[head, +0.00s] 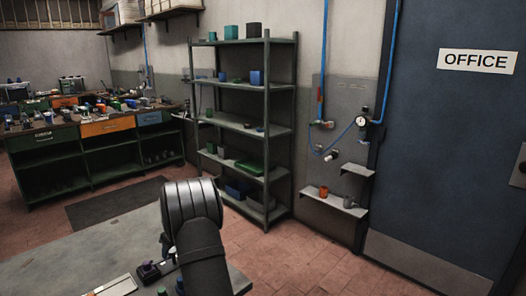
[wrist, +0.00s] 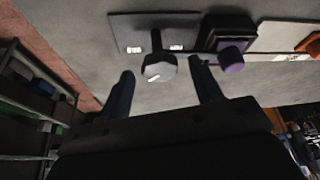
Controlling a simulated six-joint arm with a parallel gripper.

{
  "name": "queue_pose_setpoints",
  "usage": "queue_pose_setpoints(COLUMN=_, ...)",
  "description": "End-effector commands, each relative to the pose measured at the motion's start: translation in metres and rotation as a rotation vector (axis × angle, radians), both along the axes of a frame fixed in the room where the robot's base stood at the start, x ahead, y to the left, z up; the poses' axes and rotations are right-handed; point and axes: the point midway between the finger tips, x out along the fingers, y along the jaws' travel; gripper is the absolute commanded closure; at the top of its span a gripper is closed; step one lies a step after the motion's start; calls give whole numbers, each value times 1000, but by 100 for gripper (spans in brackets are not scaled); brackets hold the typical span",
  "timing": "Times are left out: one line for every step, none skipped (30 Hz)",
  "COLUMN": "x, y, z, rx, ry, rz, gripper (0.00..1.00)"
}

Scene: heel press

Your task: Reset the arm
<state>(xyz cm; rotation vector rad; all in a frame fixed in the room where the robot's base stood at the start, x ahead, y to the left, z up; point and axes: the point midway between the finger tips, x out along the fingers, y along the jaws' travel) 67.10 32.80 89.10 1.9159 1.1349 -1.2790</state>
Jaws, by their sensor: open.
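My gripper (wrist: 162,67) is open in the wrist view, with one dark finger on each side. A dark post with a pale grey faceted head (wrist: 158,70) shows between the fingertips. I cannot tell whether it stands between them or beyond them, and no contact is visible. It belongs with a flat grey plate (wrist: 128,28) bearing two small white labels. Beside it is a dark block (wrist: 234,27) with a purple cap (wrist: 231,61). In the head view my dark arm comes up from the bottom and hides the gripper.
The grey bench top (head: 75,260) holds a small dark device (head: 150,271) with a purple part and a pale flat piece (head: 116,286), both left of my arm. A green shelf rack (head: 244,124), a cluttered workbench (head: 90,135) and an office door (head: 445,130) stand behind.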

Motion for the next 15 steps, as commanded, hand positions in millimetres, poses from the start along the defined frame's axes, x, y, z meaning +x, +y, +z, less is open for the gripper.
queue_pose_setpoints(x=1, y=-1, z=0, rx=-1, ry=1, rz=30, gripper=41)
queue_pose_setpoints(x=1, y=-1, z=0, rx=-1, ry=1, rz=51, gripper=41)
queue_pose_setpoints(x=1, y=0, z=0, rx=0, ry=0, rz=79, gripper=41)
queue_pose_setpoints(x=1, y=0, z=0, rx=1, ry=0, rz=100, gripper=41)
queue_pose_setpoints(x=1, y=0, z=0, rx=-1, ry=1, rz=122, gripper=41)
queue_pose_setpoints(x=2, y=-1, z=0, rx=-1, ry=0, rz=152, gripper=41)
queue_pose_setpoints(x=2, y=-1, z=-1, rx=-1, ry=1, rz=173, gripper=41)
queue_pose_setpoints(x=2, y=-1, z=-1, rx=0, ry=1, rz=196, gripper=41)
queue_pose_setpoints(x=3, y=-1, z=0, rx=0, ry=0, rz=225, gripper=41)
queue_pose_setpoints(x=2, y=-1, z=0, rx=-1, ry=1, rz=246, gripper=41)
queue_pose_setpoints(x=3, y=-1, z=0, rx=0, ry=0, rz=265, gripper=41)
queue_pose_setpoints(x=3, y=-1, z=0, rx=0, ry=0, rz=291, gripper=41)
queue_pose_setpoints(x=3, y=-1, z=0, rx=-1, ry=0, rz=311, gripper=41)
queue_pose_setpoints(x=3, y=-1, z=0, rx=0, ry=-1, rz=326, gripper=41)
queue_pose_setpoints(x=3, y=-1, z=0, rx=-1, ry=1, rz=347, gripper=41)
